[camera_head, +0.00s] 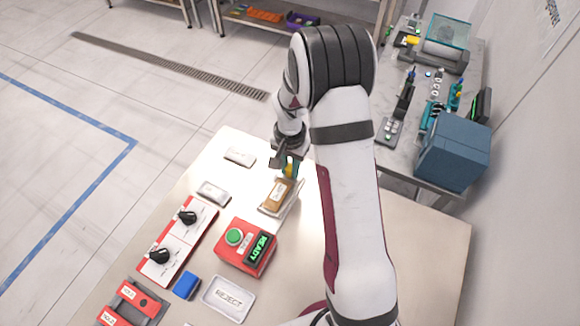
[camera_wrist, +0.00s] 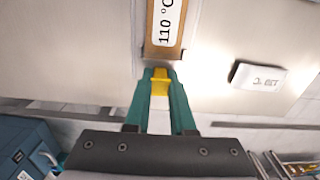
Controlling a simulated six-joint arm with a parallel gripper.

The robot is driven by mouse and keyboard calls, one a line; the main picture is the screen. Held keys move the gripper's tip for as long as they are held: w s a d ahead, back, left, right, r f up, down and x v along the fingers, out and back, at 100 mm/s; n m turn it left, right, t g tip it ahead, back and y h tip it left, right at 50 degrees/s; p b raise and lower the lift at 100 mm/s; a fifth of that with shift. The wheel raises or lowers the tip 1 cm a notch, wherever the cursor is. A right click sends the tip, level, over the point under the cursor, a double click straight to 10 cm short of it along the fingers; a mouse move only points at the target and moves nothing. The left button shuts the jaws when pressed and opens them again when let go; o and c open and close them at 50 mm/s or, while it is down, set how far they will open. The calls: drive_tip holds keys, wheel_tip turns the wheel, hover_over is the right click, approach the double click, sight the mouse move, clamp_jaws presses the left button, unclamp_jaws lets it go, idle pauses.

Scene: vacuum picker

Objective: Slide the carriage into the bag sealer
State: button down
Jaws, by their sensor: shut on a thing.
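A brown block with a white label (camera_head: 279,193) lies in a pale, low-edged holder (camera_head: 291,207) near the table's middle. It looks like the carriage in its guide, but I cannot tell for sure which part is the bag sealer. The wrist view shows the block's brown edge (camera_wrist: 148,50) and its label reading 110 °C. My gripper (camera_head: 290,172) is at the block's far end. In the wrist view my teal fingers (camera_wrist: 160,84) are shut on a yellow handle (camera_wrist: 160,76) close to the block. The join between handle and block is not clear.
A red box with a green button and a READY display (camera_head: 246,246) stands nearer. A two-knob panel (camera_head: 177,240), a blue block (camera_head: 187,286) and a REJECT tray (camera_head: 228,299) are around it. White labelled blocks lie left (camera_head: 214,193) and far left (camera_head: 240,156).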

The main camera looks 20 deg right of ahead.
sight(275, 197)
drive_tip(key=s+a, duration=0.5)
drive_tip(key=shift+s+a, duration=0.35)
drive_tip(key=c, duration=0.8)
unclamp_jaws()
drive_tip(key=shift+o, duration=0.2)
wheel_tip(275, 197, up, 16)
drive_tip(key=shift+f, duration=0.1)
